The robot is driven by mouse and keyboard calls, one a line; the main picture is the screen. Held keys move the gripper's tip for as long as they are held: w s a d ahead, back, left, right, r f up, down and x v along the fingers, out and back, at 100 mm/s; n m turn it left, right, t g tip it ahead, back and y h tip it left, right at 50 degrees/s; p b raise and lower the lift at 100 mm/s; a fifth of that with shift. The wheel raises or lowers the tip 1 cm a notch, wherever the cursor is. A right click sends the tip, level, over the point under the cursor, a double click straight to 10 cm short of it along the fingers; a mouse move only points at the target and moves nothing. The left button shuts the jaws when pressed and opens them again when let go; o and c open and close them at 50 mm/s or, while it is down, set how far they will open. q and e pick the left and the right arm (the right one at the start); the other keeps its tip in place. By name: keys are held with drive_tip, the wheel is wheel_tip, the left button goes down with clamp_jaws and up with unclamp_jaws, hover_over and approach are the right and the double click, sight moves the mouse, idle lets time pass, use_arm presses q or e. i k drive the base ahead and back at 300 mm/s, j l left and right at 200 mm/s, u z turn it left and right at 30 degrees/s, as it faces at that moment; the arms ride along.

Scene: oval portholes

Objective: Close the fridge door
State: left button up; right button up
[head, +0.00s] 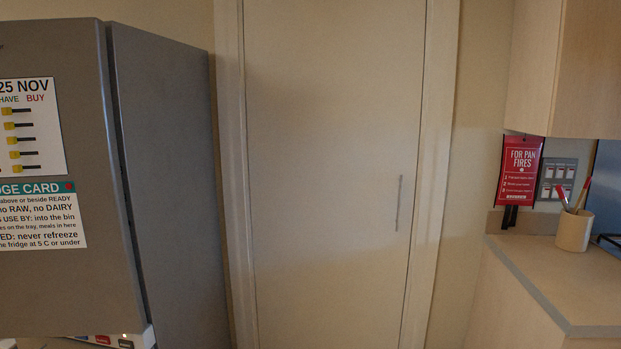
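The fridge stands at the left of the head view. Its grey door (90,280) faces me and carries two paper notices. A dark vertical line runs between the door and the grey side of the fridge (170,190). I cannot tell from this view whether the door is fully shut or slightly ajar. Below the door's lower edge a whitish strip (137,340) with small coloured labels shows, cut off by the frame. No handle of the fridge is in view. Neither of my grippers is in view.
A cream room door (335,170) with a thin vertical handle (398,203) is shut behind the fridge. At the right is a counter (565,280) with a cup of utensils (574,230), under a wall cabinet (580,70). A red sign (520,170) hangs there.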

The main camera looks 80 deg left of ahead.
sight(68, 265)
drive_tip(key=u, duration=4.35)
drive_tip(key=i+j, duration=0.25)
drive_tip(key=i, duration=0.25)
drive_tip(key=i+j, duration=0.25)
drive_tip(key=i, duration=0.25)
